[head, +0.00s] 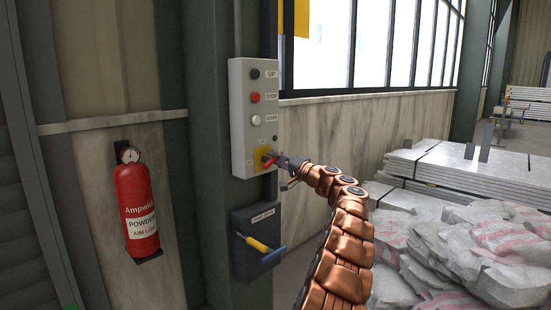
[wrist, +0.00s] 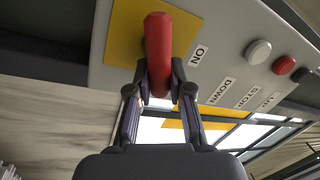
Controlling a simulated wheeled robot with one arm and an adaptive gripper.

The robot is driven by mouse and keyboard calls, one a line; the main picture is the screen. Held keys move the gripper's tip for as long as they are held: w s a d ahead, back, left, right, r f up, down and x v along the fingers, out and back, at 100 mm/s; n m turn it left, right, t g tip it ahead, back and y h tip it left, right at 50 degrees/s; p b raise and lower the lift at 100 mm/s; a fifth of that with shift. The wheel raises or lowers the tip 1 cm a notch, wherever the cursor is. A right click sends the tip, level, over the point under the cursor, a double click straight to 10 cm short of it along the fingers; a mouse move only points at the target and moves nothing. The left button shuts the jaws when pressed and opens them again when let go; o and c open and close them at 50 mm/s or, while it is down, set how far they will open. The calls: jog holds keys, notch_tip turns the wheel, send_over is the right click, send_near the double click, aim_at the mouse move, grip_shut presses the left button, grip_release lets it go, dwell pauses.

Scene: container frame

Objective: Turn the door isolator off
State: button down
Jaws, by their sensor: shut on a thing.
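The door isolator is a red rotary handle (head: 268,161) on a yellow plate (head: 261,154) at the bottom of a grey control box (head: 240,130). In the wrist view the red handle (wrist: 158,50) stands lengthwise between my fingers, in front of the yellow plate (wrist: 120,38), with an ON label (wrist: 198,55) beside it. My gripper (wrist: 159,80) is shut on the red handle. In the head view my gripper (head: 275,161) reaches the handle from the right and partly covers it. The OFF label cannot be made out.
Above the handle are a black UP button (head: 255,74), a red STOP button (head: 255,97) and a white DOWN button (head: 256,120). Below is a dark box with a yellow-and-blue lever (head: 258,244). A fire extinguisher (head: 137,208) hangs left. Sacks (head: 480,255) and stacked panels (head: 470,165) lie right.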

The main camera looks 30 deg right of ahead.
jog(key=m, duration=0.2)
jog(key=f+m+h, duration=0.1)
jog(key=m, duration=0.2)
jog(key=shift+w+a+m+t, duration=0.1)
jog(key=shift+m+t, duration=0.2)
jog(key=shift+f+m+h, duration=0.1)
jog(key=shift+m+h, duration=0.2)
jog(key=c, duration=1.1)
grip_release()
jog(key=shift+o, duration=0.2)
jog(key=v, duration=1.2)
